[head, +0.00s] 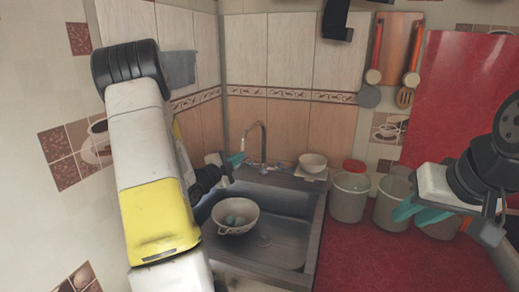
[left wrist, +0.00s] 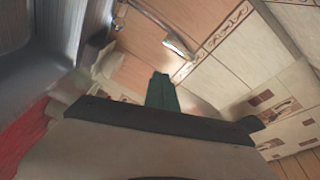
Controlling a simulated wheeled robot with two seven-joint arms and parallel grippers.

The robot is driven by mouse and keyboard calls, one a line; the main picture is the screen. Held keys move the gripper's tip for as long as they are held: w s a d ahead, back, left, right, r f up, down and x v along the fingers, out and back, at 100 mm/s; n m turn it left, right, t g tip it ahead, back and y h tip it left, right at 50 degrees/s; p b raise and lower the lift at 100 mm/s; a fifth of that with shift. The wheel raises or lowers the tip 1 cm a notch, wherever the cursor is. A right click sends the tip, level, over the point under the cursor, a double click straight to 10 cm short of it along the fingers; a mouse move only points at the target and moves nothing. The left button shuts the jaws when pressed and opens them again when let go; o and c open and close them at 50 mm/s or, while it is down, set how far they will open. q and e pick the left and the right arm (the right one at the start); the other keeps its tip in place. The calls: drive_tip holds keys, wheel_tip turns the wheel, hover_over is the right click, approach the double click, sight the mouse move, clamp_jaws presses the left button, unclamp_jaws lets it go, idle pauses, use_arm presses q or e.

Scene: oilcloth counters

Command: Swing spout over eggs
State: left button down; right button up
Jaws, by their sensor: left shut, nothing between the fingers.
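The eggs (head: 236,220) lie in a white colander-like bowl (head: 222,230) in the left part of the steel sink. The chrome faucet (head: 264,143) stands behind the sink, and its curved spout (head: 246,131) points left, its tip behind the bowl rather than above it. My left gripper (head: 236,159) is shut and empty close to the spout tip; contact cannot be told. In the left wrist view its teal fingers (left wrist: 161,92) are together, with the spout (left wrist: 180,46) just beyond them. My right gripper (head: 418,212) hangs over the right counter; its finger gap is unclear.
A small white bowl (head: 313,162) stands behind the sink at right. Grey canisters (head: 348,198) stand on the red counter (head: 360,255). Utensils (head: 405,97) hang on the back wall. My left arm runs along the left wall. The right sink basin (head: 275,250) is clear.

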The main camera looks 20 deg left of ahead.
sight(242, 146)
use_arm(q)
drive_tip(key=w+m, duration=0.4)
drive_tip(key=w, duration=0.4)
drive_tip(key=shift+a+r+m+h, duration=0.15)
drive_tip(key=shift+r+m+h, duration=0.05)
drive_tip(key=shift+m+h, duration=0.1)
idle(0.3)
drive_tip(key=shift+a, duration=1.05)
drive_tip(key=shift+w+d, duration=0.1)
